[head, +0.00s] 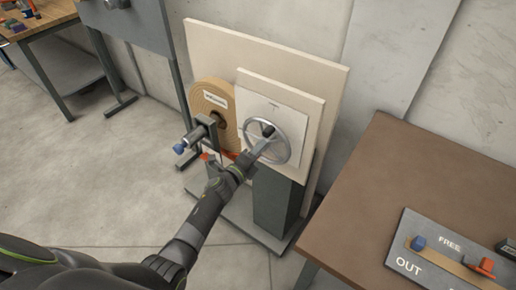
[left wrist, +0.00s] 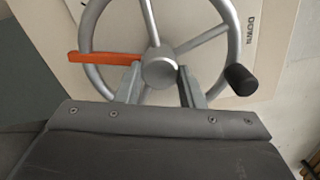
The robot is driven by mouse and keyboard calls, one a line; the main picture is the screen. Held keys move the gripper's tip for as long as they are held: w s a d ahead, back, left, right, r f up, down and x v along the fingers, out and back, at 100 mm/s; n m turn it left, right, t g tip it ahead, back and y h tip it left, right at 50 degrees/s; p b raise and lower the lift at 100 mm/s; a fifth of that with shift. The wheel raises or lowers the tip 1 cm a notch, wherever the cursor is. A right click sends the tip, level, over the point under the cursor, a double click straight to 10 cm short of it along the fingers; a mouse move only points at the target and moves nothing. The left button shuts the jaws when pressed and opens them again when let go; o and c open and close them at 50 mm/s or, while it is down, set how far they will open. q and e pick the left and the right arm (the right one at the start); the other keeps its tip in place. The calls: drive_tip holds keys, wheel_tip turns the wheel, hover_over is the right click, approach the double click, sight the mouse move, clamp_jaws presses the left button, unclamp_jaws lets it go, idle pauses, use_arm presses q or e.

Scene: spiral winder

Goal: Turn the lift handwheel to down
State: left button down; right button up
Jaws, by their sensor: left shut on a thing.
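The silver spoked lift handwheel (head: 289,138) is mounted on a pale upright panel in the head view. It fills the upper part of the left wrist view, with its round hub (left wrist: 160,68) near the middle. A black knob (left wrist: 240,78) sits on the rim at the right there. An orange bar (left wrist: 100,57) crosses the rim at the left. The word DOWN (left wrist: 249,33) is printed on the panel beyond the rim at the upper right. My left gripper (left wrist: 160,80) is shut on the handwheel, one finger on each side below the hub. My right gripper is out of view.
A tan roll (head: 206,94) and a grey bracket with a blue knob (head: 179,149) stand left of the wheel. A brown table (head: 380,160) at the right bears a grey panel marked FREE and OUT (head: 408,267). A workbench (head: 40,22) stands far left. The floor at left is clear.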

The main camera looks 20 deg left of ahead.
use_arm(q)
drive_tip(key=shift+a+m+p, duration=0.2)
drive_tip(key=shift+m+p, duration=4.4)
drive_tip(key=shift+m, duration=11.6)
drive_tip(key=c, duration=1)
unclamp_jaws()
drive_tip(key=shift+o, duration=0.2)
